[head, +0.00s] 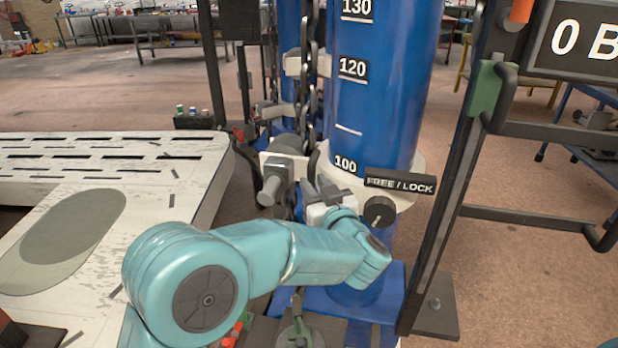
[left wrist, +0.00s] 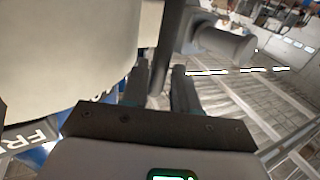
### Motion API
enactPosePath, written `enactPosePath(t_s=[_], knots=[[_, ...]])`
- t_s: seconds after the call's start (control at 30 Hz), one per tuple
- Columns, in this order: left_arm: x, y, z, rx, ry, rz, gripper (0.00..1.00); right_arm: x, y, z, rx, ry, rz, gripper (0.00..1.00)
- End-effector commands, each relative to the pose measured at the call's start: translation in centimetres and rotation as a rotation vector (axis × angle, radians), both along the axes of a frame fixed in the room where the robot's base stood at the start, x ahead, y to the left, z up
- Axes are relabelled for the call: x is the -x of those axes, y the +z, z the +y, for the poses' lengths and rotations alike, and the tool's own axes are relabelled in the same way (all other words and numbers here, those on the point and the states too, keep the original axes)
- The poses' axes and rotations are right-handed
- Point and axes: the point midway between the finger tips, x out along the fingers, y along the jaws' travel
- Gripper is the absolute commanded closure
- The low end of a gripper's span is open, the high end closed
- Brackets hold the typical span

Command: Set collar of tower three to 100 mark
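The blue tower (head: 380,90) carries white marks, with 130 and 120 higher up and 100 low down. The white collar (head: 408,165) rings the tower just below the 100 mark, bearing a FREE/LOCK label (head: 400,183) and a black knob (head: 379,211). The collar also fills the upper left of the left wrist view (left wrist: 65,50). My left gripper (head: 322,190) is at the collar's left front, partly hidden by my own arm. In the left wrist view its two fingers (left wrist: 160,72) stand either side of a dark bar (left wrist: 163,50); whether they press on it is unclear. My right gripper is out of view.
A dark upright frame post (head: 450,190) with a green-backed handle stands right of the tower. Chains (head: 308,60) hang on its left. A pale slotted bench (head: 100,215) lies at the left. Open floor (head: 540,270) shows at the right.

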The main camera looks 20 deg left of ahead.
Motion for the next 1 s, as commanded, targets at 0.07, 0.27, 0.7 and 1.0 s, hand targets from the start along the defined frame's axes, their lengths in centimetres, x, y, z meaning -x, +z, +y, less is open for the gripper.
enactPosePath(t_s=[0.07,0.27,0.7,1.0], knots=[[1.8,0.0,-1.6,-0.001,-0.007,-0.001,0.71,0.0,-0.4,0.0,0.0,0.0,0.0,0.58],[5.9,0.0,-4.7,0.0,-0.006,-0.002,0.71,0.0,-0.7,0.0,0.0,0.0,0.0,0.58],[9.5,0.1,-7.3,0.0,0.0,-0.003,0.71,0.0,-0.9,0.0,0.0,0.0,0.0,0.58],[9.5,0.1,-7.3,0.0,0.0,-0.002,0.71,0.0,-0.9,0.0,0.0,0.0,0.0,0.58]])
